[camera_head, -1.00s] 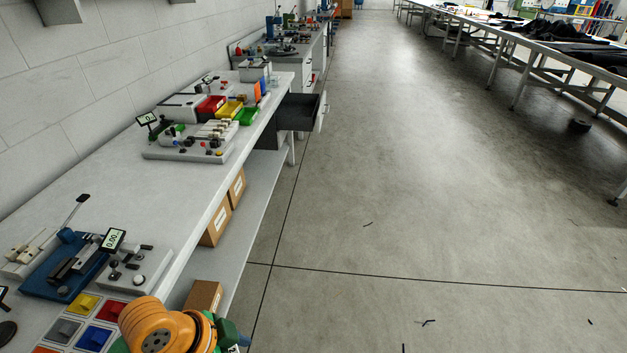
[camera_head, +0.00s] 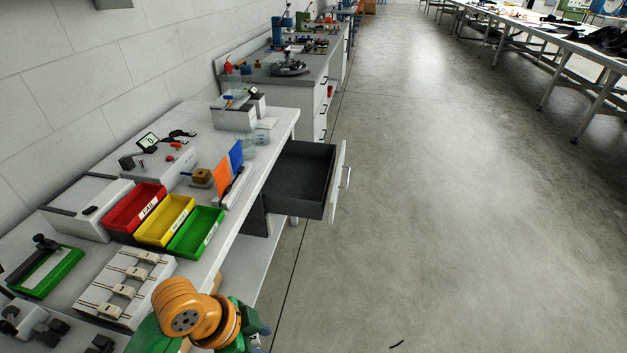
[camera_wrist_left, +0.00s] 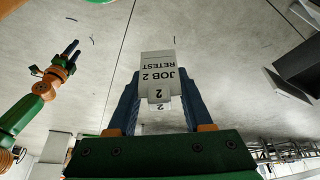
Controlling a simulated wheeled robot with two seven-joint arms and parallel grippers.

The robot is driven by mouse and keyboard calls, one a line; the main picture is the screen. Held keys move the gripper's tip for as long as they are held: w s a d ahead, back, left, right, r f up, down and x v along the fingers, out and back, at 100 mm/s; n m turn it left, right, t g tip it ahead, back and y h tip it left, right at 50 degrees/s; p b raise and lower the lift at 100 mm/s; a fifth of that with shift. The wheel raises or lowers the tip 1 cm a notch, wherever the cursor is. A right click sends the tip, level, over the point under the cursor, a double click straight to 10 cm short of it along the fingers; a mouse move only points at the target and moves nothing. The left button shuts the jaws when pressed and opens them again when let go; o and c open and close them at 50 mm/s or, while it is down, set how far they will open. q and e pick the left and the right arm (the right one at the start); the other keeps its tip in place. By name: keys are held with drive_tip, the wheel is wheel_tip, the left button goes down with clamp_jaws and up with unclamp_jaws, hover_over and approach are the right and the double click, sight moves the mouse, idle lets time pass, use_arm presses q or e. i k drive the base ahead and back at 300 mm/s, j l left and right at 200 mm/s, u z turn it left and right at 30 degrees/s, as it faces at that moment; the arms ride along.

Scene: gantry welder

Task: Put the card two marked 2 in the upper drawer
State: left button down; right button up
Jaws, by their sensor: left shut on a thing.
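The card two (camera_wrist_left: 157,68), a white card printed "JOB 2 RETEST" and "2", is held between the blue fingers of my left gripper (camera_wrist_left: 156,98) in the left wrist view. It reads upside down there. In the head view an open drawer (camera_head: 297,180) with a dark, empty-looking inside sticks out from under the bench's far end, its white front facing the aisle. The card is not visible in the head view. My right gripper (camera_wrist_left: 70,48) shows at the left of the wrist view, empty, with its fingers apart, over the floor.
Red (camera_head: 136,207), yellow (camera_head: 165,221) and green (camera_head: 196,233) bins stand on the white bench, nearer than the drawer. A white rack (camera_head: 124,289) is in front of them. A grey cabinet (camera_head: 318,101) stands beyond. The aisle floor (camera_head: 430,200) at right is clear.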

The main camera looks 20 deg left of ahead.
sight(288, 184)
drive_tip(key=i, duration=2.95)
drive_tip(key=i+u, duration=0.1)
drive_tip(key=u, duration=0.35)
drive_tip(key=i+u, duration=0.1)
drive_tip(key=u, duration=0.35)
drive_tip(key=i+l+u, duration=0.1)
drive_tip(key=u, duration=0.3)
drive_tip(key=i+l+u, duration=0.1)
drive_tip(key=u, duration=0.35)
drive_tip(key=l+u, duration=0.15)
drive_tip(key=u, duration=0.3)
drive_tip(key=l+u, duration=0.2)
drive_tip(key=u, duration=0.25)
drive_tip(key=i, duration=0.05)
